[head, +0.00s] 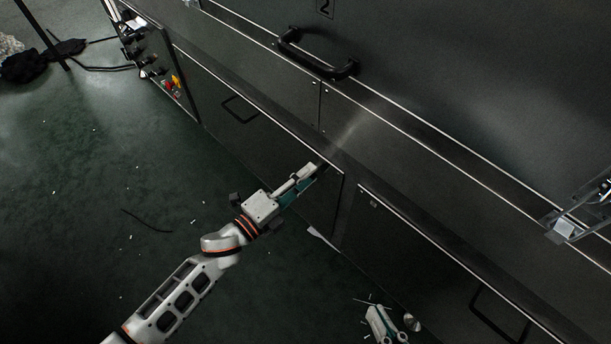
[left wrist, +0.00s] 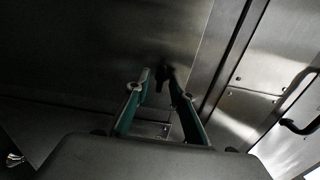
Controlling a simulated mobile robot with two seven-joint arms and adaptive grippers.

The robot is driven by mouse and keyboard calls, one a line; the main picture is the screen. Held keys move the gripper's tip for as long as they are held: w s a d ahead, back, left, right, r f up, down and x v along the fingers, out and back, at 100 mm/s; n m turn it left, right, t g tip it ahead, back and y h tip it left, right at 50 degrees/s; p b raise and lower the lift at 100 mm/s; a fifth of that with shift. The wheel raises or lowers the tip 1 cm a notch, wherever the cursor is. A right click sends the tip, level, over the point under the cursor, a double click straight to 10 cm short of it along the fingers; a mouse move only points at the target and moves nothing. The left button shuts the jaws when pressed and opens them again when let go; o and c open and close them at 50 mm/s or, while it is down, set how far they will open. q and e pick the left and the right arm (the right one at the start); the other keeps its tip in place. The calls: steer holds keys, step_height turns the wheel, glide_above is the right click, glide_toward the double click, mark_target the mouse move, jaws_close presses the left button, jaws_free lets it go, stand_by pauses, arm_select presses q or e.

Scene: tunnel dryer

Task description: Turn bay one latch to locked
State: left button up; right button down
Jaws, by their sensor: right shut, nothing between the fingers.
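My left gripper (head: 318,170) reaches in from the left, its teal-padded fingers close to the dark metal front of the dryer. The left wrist view shows its two fingers (left wrist: 159,78) apart. A small dark part (left wrist: 163,76) shows between or just beyond the fingertips; it may be the latch handle, but I cannot tell whether the fingers touch it. In the head view the tips partly hide that spot. No locked marking is readable.
A black bar handle (head: 318,62) stands out from the door marked 2. Lower panels have recessed handles (head: 238,108). A clear bracket (head: 572,226) juts out at right. A control box (head: 165,75) with red and yellow buttons is at upper left. The green floor (head: 90,210) is mostly open.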

arm_select(q)
steer(key=v, duration=1.2)
stand_by(0.3)
